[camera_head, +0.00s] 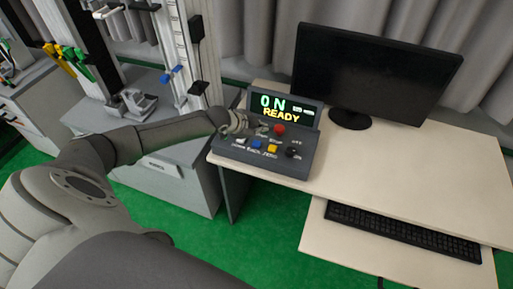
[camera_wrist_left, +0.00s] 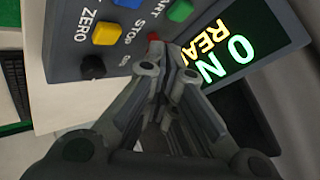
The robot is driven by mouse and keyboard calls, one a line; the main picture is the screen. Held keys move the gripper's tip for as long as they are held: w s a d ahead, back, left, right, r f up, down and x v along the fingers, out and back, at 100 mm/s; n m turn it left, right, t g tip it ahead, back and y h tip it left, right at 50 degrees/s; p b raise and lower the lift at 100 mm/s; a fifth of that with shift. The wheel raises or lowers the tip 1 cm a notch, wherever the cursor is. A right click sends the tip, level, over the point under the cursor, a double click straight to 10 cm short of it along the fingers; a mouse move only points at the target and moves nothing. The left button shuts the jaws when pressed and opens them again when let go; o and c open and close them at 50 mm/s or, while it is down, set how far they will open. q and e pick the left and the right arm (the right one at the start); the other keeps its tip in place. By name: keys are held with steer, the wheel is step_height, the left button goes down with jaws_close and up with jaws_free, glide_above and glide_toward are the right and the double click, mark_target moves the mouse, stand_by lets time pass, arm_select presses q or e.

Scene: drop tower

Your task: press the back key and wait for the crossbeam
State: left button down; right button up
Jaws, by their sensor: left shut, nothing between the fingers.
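The control box (camera_head: 262,165) stands at the left end of the desk. My left gripper (camera_head: 264,128) is shut and empty over the back row of keys, just left of the red key (camera_head: 280,129). In the left wrist view, its fingertips (camera_wrist_left: 163,47) partly cover the red key. The drop tower (camera_head: 181,45) stands behind left; I cannot make out its crossbeam clearly.
The yellow key (camera_head: 272,148) and black knob (camera_head: 293,152) are right of the blue key. A green key (camera_wrist_left: 180,10) shows in the wrist view.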

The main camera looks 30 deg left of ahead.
mark_target(259, 144)
arm_select(q)
step_height(259, 144, down, 4)
steer(key=shift+f+b, duration=0.1)
steer(key=shift+b, duration=0.9)
arm_select(e)
step_height(259, 144, down, 3)
steer(key=shift+d, duration=0.1)
arm_select(q)
steer(key=shift+f, duration=0.1)
arm_select(e)
steer(key=shift+f, duration=0.1)
arm_select(q)
steer(key=shift+f, duration=0.25)
